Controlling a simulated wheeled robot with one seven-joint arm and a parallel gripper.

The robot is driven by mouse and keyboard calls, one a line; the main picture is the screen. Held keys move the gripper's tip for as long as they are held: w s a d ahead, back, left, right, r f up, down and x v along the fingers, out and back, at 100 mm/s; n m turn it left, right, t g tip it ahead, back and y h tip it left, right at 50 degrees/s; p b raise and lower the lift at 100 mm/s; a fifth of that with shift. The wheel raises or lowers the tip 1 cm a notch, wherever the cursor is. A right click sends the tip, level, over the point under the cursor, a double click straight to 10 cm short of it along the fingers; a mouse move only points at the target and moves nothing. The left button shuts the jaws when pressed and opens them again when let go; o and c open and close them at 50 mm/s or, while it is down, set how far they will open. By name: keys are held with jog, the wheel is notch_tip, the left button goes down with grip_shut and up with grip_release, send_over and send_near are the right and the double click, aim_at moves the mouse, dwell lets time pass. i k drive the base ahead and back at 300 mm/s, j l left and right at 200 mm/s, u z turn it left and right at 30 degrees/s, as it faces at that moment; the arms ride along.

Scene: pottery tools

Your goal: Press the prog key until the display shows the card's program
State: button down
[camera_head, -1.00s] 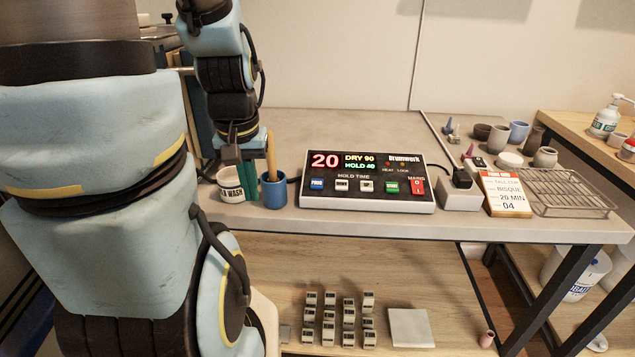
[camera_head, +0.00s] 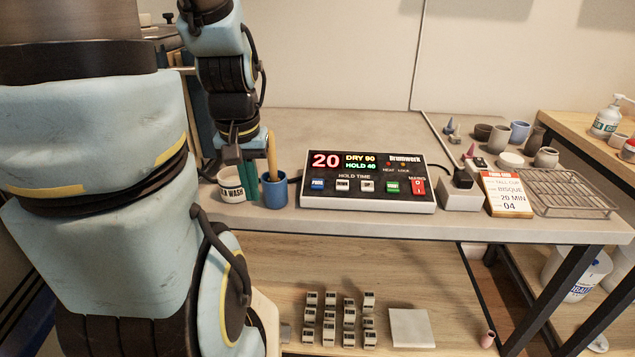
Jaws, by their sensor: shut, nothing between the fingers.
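The controller (camera_head: 433,205) sits on the grey bench, its sloped panel facing me. Its display (camera_head: 345,161) reads a red 20, with DRY 90 in yellow and HOLD 40 in green. The blue PROG key (camera_head: 317,185) is leftmost in the key row. The card (camera_head: 507,194) leans to the right of the controller; it reads TALL CUP, BISQUE, 20 MIN, 04. My gripper (camera_head: 248,188) points down, shut and empty, left of the controller and apart from the PROG key. It is by the white wash cup (camera_head: 231,187) and the blue cup (camera_head: 274,193).
The blue cup holds a wooden-handled tool (camera_head: 271,153) close to my gripper. A dark switch on a white block (camera_head: 460,193) stands between controller and card. A wire rack (camera_head: 570,192) and several small pots are at the right. Bench space behind the controller is clear.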

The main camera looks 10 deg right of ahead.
aim_at(316, 184)
jog(key=j+z, duration=0.2)
jog(key=j, duration=0.25)
jog(key=j+z, duration=0.2)
jog(key=j, duration=0.25)
jog(key=k+j+z, duration=0.2)
jog(key=j, duration=0.2)
